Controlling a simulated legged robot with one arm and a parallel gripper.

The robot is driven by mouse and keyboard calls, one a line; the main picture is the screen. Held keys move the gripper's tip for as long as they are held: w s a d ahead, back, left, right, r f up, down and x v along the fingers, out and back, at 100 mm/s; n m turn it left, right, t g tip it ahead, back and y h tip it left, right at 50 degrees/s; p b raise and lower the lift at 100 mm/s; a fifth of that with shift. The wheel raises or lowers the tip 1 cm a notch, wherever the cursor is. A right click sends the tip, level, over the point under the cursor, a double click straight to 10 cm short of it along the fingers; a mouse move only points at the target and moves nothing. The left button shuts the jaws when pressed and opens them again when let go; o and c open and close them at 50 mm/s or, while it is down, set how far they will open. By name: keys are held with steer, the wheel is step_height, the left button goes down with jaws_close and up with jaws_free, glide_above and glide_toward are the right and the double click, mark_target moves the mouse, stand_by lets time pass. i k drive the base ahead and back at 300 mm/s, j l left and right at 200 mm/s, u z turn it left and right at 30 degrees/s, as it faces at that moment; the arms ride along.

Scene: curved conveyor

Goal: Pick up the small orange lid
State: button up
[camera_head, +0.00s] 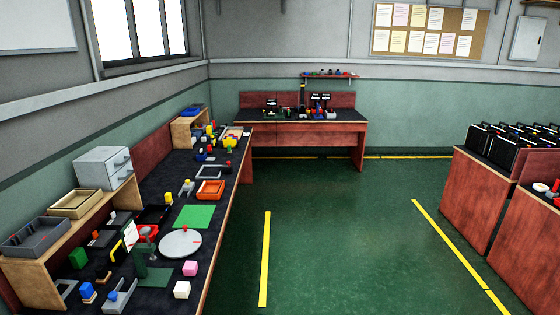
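An orange rectangular piece (210,189) lies on the dark top of the long bench (172,172) at the left, behind a green sheet. It looks like a shallow tray or lid, but it is too small to tell which. No other orange lid can be made out. My gripper and arm do not show in this view.
Another bench (301,126) stands at the back. Red cabinets (482,192) stand right. The green floor (338,225) between is clear.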

mark_target(209, 190)
steer(key=i+u, duration=0.2)
steer(key=i, duration=0.25)
steer(key=i+l+u, duration=0.15)
steer(key=i, duration=0.3)
steer(key=i+l+u, duration=0.2)
steer(key=i, duration=0.25)
steer(key=i+l+u, duration=0.15)
steer(key=i, duration=0.25)
steer(key=i+l+u, duration=0.2)
steer(key=u, duration=0.2)
steer(key=i+l+u, duration=0.5)
steer(key=u, duration=0.3)
steer(key=i+l+u, duration=0.1)
steer(key=l+u, duration=1)
steer(key=l, duration=0.3)
steer(key=l+u, duration=0.3)
steer(key=l, duration=0.3)
steer(key=k+l+u, duration=0.1)
steer(key=l+u, duration=0.2)
steer(key=l, duration=0.3)
